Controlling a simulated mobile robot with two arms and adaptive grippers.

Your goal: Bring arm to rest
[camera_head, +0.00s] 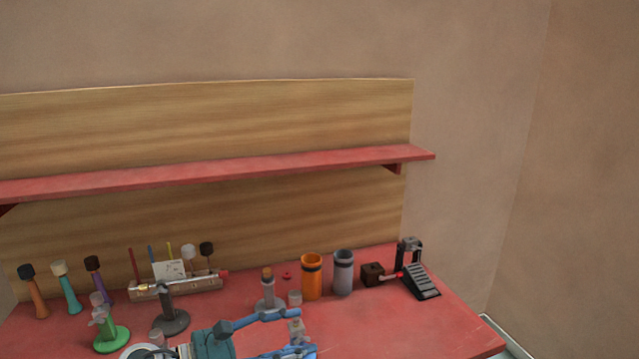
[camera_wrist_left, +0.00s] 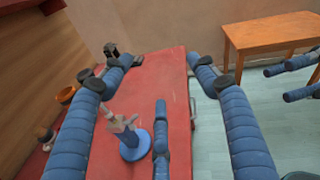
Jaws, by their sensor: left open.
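My left gripper (camera_head: 304,332) has blue padded fingers and is open over the front of the red bench (camera_head: 455,335). In the left wrist view its fingers (camera_wrist_left: 160,82) spread wide, with nothing held. A small stand with a blue base (camera_wrist_left: 133,150) and a grey top shows between the fingers in that view. Its grey top also shows near the fingers in the head view (camera_head: 296,328). I cannot tell how far above it the fingers are. Blue finger-like parts (camera_wrist_left: 290,75) at the right edge of the wrist view look like my right gripper, partly cut off.
A green stand (camera_head: 112,338), dark stand (camera_head: 170,322), grey stand (camera_head: 269,300), orange cylinder (camera_head: 312,278), grey cylinder (camera_head: 343,275) and black pedal (camera_head: 420,280) stand on the bench. A red shelf (camera_head: 230,172) runs above. A wooden table (camera_wrist_left: 270,35) stands beyond open floor.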

